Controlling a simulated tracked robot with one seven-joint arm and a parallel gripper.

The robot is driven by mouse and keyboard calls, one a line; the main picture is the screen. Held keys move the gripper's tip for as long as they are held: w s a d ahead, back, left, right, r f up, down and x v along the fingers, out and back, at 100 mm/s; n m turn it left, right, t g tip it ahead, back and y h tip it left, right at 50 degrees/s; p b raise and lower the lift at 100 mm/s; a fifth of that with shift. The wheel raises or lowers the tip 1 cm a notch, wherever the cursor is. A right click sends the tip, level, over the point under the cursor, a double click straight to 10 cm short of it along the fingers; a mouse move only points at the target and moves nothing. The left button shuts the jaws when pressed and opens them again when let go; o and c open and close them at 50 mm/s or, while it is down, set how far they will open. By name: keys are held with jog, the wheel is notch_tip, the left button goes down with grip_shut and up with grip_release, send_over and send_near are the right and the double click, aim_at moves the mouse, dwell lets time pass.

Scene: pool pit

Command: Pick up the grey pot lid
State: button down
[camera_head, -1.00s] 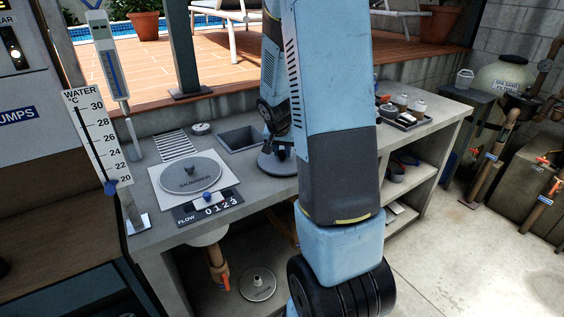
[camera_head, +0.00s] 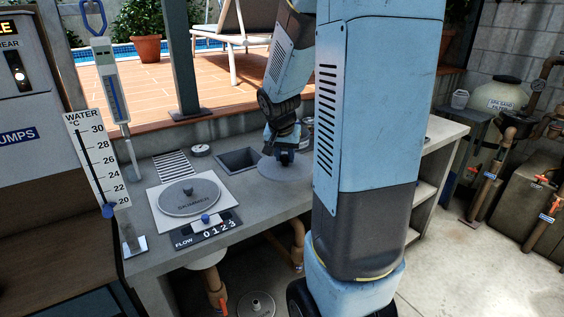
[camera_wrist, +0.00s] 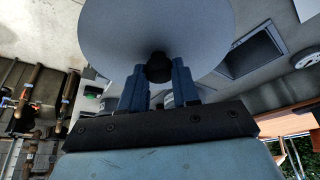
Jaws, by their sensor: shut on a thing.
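The grey pot lid (camera_head: 278,174) is a plain flat disc beside the square opening in the counter, partly hidden by my arm on its right side. My gripper (camera_head: 284,155) points down over the lid. In the wrist view, the two blue fingers of my gripper (camera_wrist: 158,72) are closed on the knob from both sides. I cannot tell how much space lies between the lid and the counter.
The counter (camera_head: 243,187) holds a round SKIMMER cover (camera_head: 188,197), a FLOW counter panel (camera_head: 207,230), a square sunken opening (camera_head: 238,160) and a small gauge (camera_head: 200,150). A water thermometer (camera_head: 97,155) stands at left. My arm hides much of the counter's right part.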

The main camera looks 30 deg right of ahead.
jog(key=s+a+r, duration=0.2)
jog(key=s+r, duration=0.1)
jog(key=s, duration=0.5)
jog(key=shift+a+r, duration=0.3)
jog(key=shift+a, duration=0.1)
